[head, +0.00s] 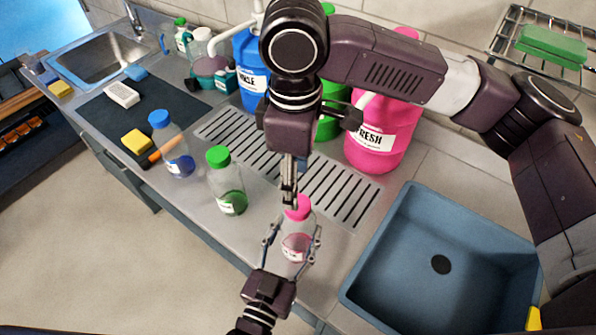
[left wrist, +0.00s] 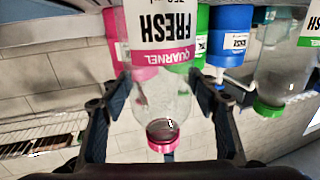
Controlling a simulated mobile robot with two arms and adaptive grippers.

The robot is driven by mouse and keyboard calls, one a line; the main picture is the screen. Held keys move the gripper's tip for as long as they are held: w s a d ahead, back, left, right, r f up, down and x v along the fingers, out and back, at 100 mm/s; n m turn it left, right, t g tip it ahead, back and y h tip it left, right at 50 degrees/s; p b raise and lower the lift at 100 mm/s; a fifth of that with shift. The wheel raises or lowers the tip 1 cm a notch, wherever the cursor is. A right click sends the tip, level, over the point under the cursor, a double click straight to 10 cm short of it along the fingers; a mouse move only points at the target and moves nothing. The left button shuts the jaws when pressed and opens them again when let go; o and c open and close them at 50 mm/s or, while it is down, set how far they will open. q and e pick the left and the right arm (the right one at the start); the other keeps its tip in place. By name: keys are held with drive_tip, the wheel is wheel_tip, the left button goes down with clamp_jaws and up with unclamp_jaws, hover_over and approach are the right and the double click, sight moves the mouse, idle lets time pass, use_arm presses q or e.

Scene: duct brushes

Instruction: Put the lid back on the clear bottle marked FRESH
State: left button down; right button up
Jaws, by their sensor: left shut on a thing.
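The clear bottle marked FRESH (head: 295,247) has a little pink liquid and stands upright at the counter's front. My left gripper (head: 292,240) is shut on its body, a finger on each side. Its FRESH label (left wrist: 165,30) appears upside down in the left wrist view. A pink lid (head: 298,208) is at the bottle's mouth and also shows in the left wrist view (left wrist: 162,143). I cannot tell whether it is seated. My right gripper (head: 289,195) points down at the lid from above. Its fingers are seen edge-on, so its opening and grip are unclear.
A blue sink basin (head: 440,255) lies to the right. A green-capped bottle (head: 226,185) and a blue-capped bottle (head: 172,145) stand to the left. A large pink FRESH jug (head: 372,135) stands behind, beyond the slotted drain (head: 335,190).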

drive_tip(key=n, duration=0.3)
drive_tip(key=shift+r+n, duration=0.15)
drive_tip(key=shift+n, duration=0.25)
drive_tip(key=n, duration=0.5)
drive_tip(key=shift+d+r+n, duration=0.15)
drive_tip(key=shift+r+n, duration=0.05)
drive_tip(key=shift+n, duration=0.1)
drive_tip(key=n, duration=0.3)
drive_tip(key=shift+r+n, duration=0.1)
drive_tip(key=shift+n, duration=0.2)
drive_tip(key=n, duration=0.4)
drive_tip(key=shift+r+n, duration=0.15)
drive_tip(key=shift+n, duration=0.25)
hover_over(298, 231)
drive_tip(key=w, duration=0.3)
drive_tip(key=shift+w+f, duration=0.1)
drive_tip(key=shift+f, duration=3.95)
